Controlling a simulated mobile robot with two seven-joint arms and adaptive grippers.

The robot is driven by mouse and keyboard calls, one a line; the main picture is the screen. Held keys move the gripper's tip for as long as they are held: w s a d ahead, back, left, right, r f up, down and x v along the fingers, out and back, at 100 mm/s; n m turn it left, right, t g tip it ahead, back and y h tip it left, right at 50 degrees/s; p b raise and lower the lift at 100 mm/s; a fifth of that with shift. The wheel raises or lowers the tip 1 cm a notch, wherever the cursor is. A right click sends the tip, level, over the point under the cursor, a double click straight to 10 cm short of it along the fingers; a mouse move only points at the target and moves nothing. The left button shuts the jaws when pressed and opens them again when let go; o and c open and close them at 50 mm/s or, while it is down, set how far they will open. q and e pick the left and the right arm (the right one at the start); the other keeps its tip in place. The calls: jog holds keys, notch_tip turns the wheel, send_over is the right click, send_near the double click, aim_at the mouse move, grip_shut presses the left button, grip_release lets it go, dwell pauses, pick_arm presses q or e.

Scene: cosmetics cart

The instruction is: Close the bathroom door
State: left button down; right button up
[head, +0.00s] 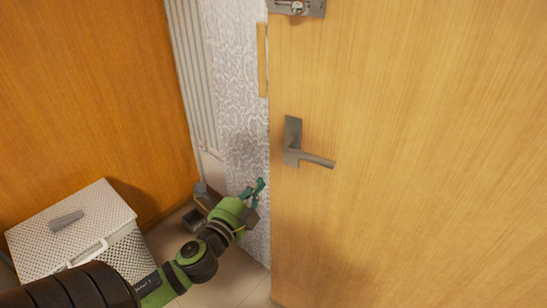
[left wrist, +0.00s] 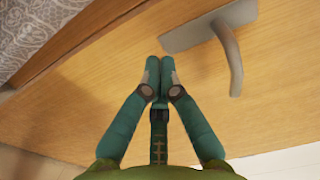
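The light wooden door (head: 420,120) fills the right of the head view, its free edge running upright at the middle. It has a grey metal lever handle (head: 310,158), which also shows at the upper right in the left wrist view (left wrist: 234,60). My left gripper (head: 260,186) is beside the door's free edge, below and left of the handle. In the left wrist view its two green fingers (left wrist: 160,66) are together at the tips with nothing between them, in front of the door face (left wrist: 270,100). I cannot tell whether they touch it. My right gripper is not in view.
A white perforated box (head: 75,225) with a small grey object (head: 66,221) on top stands at lower left. An orange wooden panel (head: 90,100) is behind it. Patterned wall (head: 238,90) shows beyond the door's edge. A dark item (head: 194,220) lies low beside my arm.

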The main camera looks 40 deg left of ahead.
pick_arm(q)
jog(key=p, duration=0.1)
send_near(279, 159)
jog(key=w, duration=0.6)
jog(key=w+a+p, duration=0.1)
jog(key=w, duration=0.2)
jog(key=shift+w+a+r, duration=0.1)
jog(key=shift+r, duration=0.1)
jog(key=shift+w+f, duration=0.1)
jog(key=shift+w, duration=0.4)
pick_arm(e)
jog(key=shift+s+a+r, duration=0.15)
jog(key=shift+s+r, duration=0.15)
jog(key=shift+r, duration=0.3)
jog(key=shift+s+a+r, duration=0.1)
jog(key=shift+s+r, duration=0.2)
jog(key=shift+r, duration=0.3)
